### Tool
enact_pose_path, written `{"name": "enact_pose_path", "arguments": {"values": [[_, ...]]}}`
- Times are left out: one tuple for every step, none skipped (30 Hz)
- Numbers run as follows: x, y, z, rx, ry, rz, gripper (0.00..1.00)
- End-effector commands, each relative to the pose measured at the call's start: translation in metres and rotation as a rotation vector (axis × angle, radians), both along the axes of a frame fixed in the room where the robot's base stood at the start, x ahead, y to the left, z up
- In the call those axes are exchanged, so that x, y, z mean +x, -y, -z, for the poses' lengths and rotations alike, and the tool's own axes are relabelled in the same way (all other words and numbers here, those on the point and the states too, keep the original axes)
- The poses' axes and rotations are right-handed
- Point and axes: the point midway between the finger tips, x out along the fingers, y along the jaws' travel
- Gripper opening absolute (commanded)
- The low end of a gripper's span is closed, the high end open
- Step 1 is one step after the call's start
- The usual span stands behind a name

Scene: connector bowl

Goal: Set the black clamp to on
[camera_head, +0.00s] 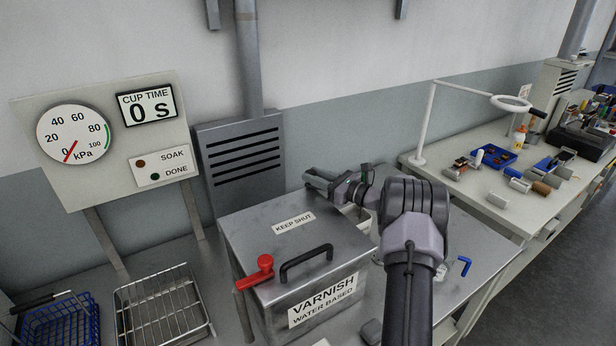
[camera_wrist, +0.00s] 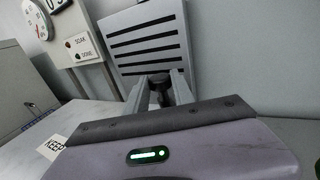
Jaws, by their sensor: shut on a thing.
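The black clamp (camera_wrist: 157,99) shows in the wrist view as a dark knob between my two fingers, in front of a grey slatted panel. My gripper (camera_wrist: 158,86) is shut on it. In the head view my gripper (camera_head: 318,179) reaches over the back edge of the steel varnish tank (camera_head: 325,237). The clamp cannot be made out clearly there, and its lever position is hard to tell. A red clamp (camera_head: 263,270) stands at the tank's front left corner.
The tank lid, labelled KEEP SHUT, is down, with a black handle (camera_head: 306,262) at its front. A gauge board (camera_head: 110,140) reads 0 s, its needle near zero. Wire baskets (camera_head: 163,303) stand at left. A lamp (camera_head: 427,125) and small parts occupy the right bench (camera_head: 470,215).

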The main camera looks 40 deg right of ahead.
Motion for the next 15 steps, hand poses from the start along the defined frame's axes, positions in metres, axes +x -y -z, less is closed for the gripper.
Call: {"name": "enact_pose_path", "arguments": {"values": [[-0.0013, 0.0014, 0.0006, 0.001, 0.000, 0.001, 0.00], [-0.0017, 0.0017, 0.0005, 0.001, 0.000, 0.000, 0.00], [-0.0021, 0.0020, 0.0004, 0.001, 0.000, 0.000, 0.00], [-0.0022, 0.0021, 0.0004, 0.001, 0.000, 0.000, 0.00], [-0.0022, 0.0021, 0.0003, 0.001, 0.000, 0.000, 0.00], [-0.0022, 0.0021, 0.0003, 0.001, 0.000, 0.000, 0.00], [-0.0022, 0.0021, 0.0003, 0.001, 0.000, 0.000, 0.00], [-0.0021, 0.0020, 0.0002, 0.001, 0.000, 0.000, 0.00], [-0.0021, 0.0020, 0.0002, 0.001, 0.000, 0.000, 0.00], [-0.0021, 0.0020, 0.0002, 0.001, 0.000, 0.000, 0.00], [-0.0021, 0.0020, 0.0002, 0.001, 0.000, 0.000, 0.00], [-0.0021, 0.0020, 0.0002, 0.001, 0.000, 0.000, 0.00], [-0.0021, 0.0020, 0.0001, 0.000, 0.000, 0.000, 0.35], [-0.0021, 0.0020, 0.0001, 0.000, 0.000, 0.000, 0.41], [-0.0020, 0.0020, 0.0001, 0.000, 0.000, 0.000, 0.49]]}}
